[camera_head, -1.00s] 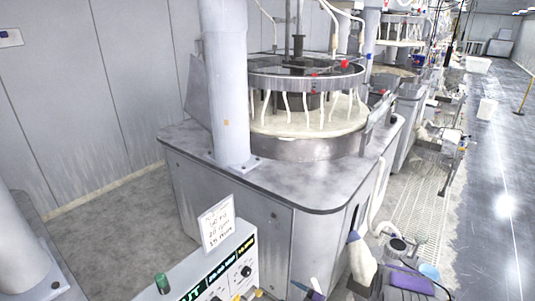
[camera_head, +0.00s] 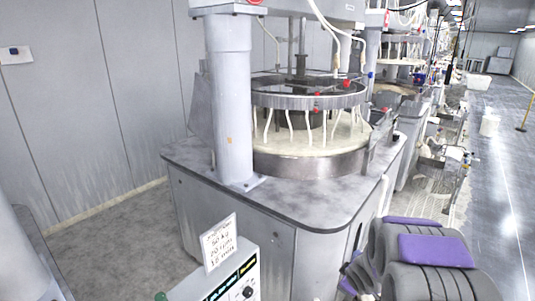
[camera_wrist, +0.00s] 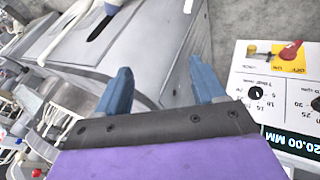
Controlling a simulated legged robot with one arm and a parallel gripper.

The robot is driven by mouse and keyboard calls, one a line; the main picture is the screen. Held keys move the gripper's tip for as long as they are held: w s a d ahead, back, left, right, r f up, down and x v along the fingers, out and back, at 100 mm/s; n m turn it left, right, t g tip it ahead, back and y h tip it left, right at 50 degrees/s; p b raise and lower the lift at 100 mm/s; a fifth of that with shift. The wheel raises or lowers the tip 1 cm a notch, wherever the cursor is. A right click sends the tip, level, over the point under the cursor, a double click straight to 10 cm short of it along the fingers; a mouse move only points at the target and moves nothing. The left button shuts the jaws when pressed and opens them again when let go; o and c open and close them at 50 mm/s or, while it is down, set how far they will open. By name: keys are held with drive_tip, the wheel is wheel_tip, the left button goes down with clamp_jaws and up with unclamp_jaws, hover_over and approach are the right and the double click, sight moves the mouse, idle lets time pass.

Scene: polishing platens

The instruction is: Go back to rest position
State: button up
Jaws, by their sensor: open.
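My gripper (camera_wrist: 161,86) shows in the wrist view as two blue-grey fingers spread apart, with nothing between them. The fingers are in front of the grey side of a machine cabinet (camera_wrist: 145,45). In the head view, my arm's grey ribbed parts with purple pads fill the lower right, and the fingertips cannot be made out there. The control panel (camera_head: 246,283) stands at the bottom centre of the head view. It also shows at the right of the wrist view (camera_wrist: 275,115), apart from the fingers, with a red switch on a yellow plate (camera_wrist: 289,52).
The polishing machine (camera_head: 309,160) stands ahead, with a thick column (camera_head: 230,110) on its top. A handwritten card (camera_head: 219,242) stands on the panel. A wall is at left.

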drive_tip(key=s+a+r+m+g+h, duration=0.1)
drive_tip(key=s+r+m+g, duration=0.15)
drive_tip(key=s+r, duration=0.45)
drive_tip(key=s+a+r+m+g+h, duration=0.1)
drive_tip(key=s+r+m+g, duration=0.2)
drive_tip(key=s, duration=0.7)
drive_tip(key=s+a+r+m+g+y, duration=0.1)
drive_tip(key=s+a+r, duration=0.1)
drive_tip(key=s, duration=0.6)
drive_tip(key=s+a+r+m+g+y, duration=0.1)
drive_tip(key=s+a, duration=0.3)
drive_tip(key=s, duration=0.4)
drive_tip(key=s+a+r+m+g+y, duration=0.1)
drive_tip(key=s+a+r, duration=0.1)
drive_tip(key=s, duration=0.7)
drive_tip(key=shift+a+r, duration=0.3)
drive_tip(key=shift+a, duration=0.5)
drive_tip(key=shift+m, duration=0.25)
drive_tip(key=shift+c, duration=0.4)
